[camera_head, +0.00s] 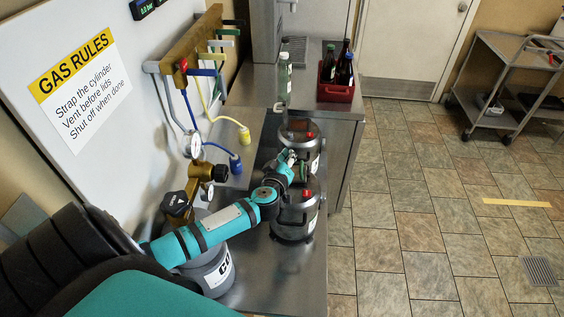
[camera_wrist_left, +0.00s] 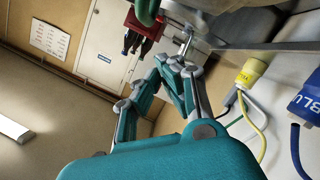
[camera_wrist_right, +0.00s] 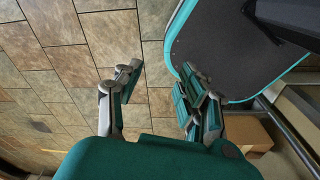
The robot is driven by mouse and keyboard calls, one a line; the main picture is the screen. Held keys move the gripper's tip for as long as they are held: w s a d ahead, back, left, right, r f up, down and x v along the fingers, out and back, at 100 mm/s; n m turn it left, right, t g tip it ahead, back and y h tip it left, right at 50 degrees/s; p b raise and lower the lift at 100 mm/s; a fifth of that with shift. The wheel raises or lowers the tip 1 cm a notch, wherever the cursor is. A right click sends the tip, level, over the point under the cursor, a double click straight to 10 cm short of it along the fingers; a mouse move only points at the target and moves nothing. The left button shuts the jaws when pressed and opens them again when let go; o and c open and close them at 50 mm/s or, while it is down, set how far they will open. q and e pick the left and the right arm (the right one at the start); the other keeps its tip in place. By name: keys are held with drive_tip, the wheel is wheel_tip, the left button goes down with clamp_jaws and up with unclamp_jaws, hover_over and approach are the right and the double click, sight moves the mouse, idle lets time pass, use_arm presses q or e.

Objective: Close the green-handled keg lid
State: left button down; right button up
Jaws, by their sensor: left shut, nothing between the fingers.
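Two steel kegs with dark bands stand one behind the other on the steel bench, the near keg (camera_head: 296,222) and the far keg (camera_head: 301,127). Small red parts show on their tops. My right gripper (camera_wrist_right: 162,72) is open and empty above the tiled floor.
A grey gas cylinder (camera_head: 212,268) with a brass regulator (camera_head: 200,173) stands left of the kegs. A green bottle (camera_head: 284,80) and a red crate (camera_head: 335,92) with bottles are behind. Blue and yellow hose ends (camera_head: 244,137) hang left.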

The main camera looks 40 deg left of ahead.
sight(298, 177)
use_arm(q)
drive_tip(key=shift+w+d+f+b, duration=0.1)
drive_tip(key=shift+d+f+b, duration=0.35)
drive_tip(key=shift+f, duration=0.2)
drive_tip(key=shift+d+f+b, duration=0.15)
drive_tip(key=shift+d+b, duration=0.05)
drive_tip(key=shift+b, duration=0.1)
drive_tip(key=shift+w+d, duration=0.1)
drive_tip(key=shift+d, duration=0.1)
drive_tip(key=shift+f+b, duration=0.1)
drive_tip(key=shift+b, duration=0.2)
drive_tip(key=shift+w, duration=0.1)
drive_tip(key=shift+d, duration=0.1)
drive_tip(key=p, duration=0.2)
drive_tip(key=shift+w+d+p, duration=0.2)
drive_tip(key=shift+d+p, duration=0.1)
drive_tip(key=shift+p, duration=0.05)
drive_tip(key=shift+w+d+f+p, duration=0.1)
drive_tip(key=shift+d+f+p, duration=0.1)
drive_tip(key=shift+p, duration=0.15)
drive_tip(key=shift+d+f, duration=0.1)
drive_tip(key=shift+f, duration=0.15)
use_arm(e)
drive_tip(key=shift+a, duration=0.2)
